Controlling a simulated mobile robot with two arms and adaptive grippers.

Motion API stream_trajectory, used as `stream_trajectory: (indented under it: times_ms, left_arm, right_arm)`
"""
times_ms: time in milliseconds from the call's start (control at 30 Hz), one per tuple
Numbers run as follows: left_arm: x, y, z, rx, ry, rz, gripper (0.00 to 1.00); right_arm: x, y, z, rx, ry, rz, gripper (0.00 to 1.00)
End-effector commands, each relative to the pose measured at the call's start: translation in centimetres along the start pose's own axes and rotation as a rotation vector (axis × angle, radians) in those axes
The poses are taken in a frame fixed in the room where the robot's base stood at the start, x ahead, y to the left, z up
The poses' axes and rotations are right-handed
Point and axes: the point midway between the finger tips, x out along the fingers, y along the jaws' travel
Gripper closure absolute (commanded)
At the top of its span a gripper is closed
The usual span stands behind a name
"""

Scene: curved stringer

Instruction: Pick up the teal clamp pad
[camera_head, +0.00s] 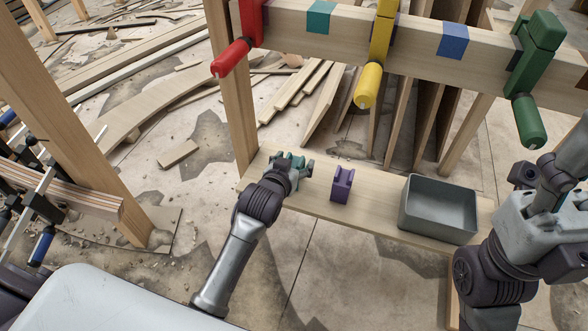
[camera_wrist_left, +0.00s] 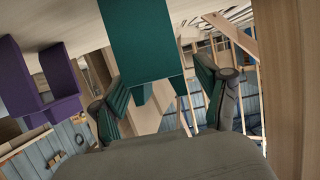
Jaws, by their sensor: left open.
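The teal clamp pad (camera_wrist_left: 143,42) shows in the left wrist view as a large teal block at the top middle. It lies ahead of my open left gripper (camera_wrist_left: 160,88), between the lines of its two fingers. Gaps show on both sides, so the fingers do not pinch it. In the head view my left gripper (camera_head: 293,164) is low over the left part of the wooden shelf board, and it mostly hides the pad. The gripper's own finger pads are also teal. My right arm is at the right edge, but its fingers do not show.
A purple clamp pad (camera_head: 342,184) stands right of the left gripper. A grey bin (camera_head: 438,208) sits farther right on the shelf board (camera_head: 378,226). A beam with red (camera_head: 231,58), yellow (camera_head: 369,84) and green (camera_head: 529,120) clamps runs above. A post rises behind the shelf's left end.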

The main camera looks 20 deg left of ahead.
Motion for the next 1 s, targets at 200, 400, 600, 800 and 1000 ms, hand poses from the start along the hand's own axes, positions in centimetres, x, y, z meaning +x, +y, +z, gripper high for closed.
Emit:
stream_trajectory:
  times_ms: [200,400,600,800,1000]
  left_arm:
    - [0.0,0.0,0.0,0.000,0.000,0.000,0.53]
    - [-0.1,0.0,0.0,0.000,0.000,0.000,0.87]
    - [-0.1,0.0,0.0,0.000,0.000,0.000,0.90]
    - [-0.4,0.0,-0.8,0.000,0.001,0.000,0.90]
    - [-1.4,0.0,-3.5,-0.001,0.002,0.000,0.90]
  right_arm:
    - [0.0,0.0,0.0,0.000,0.000,0.000,0.45]
    - [0.0,0.0,0.0,0.000,0.001,0.000,0.45]
    - [0.0,0.0,0.0,0.001,0.001,0.000,0.45]
    - [0.6,0.0,-0.2,0.001,0.007,0.001,0.45]
    - [-0.7,0.2,0.1,0.009,-0.076,0.029,0.45]
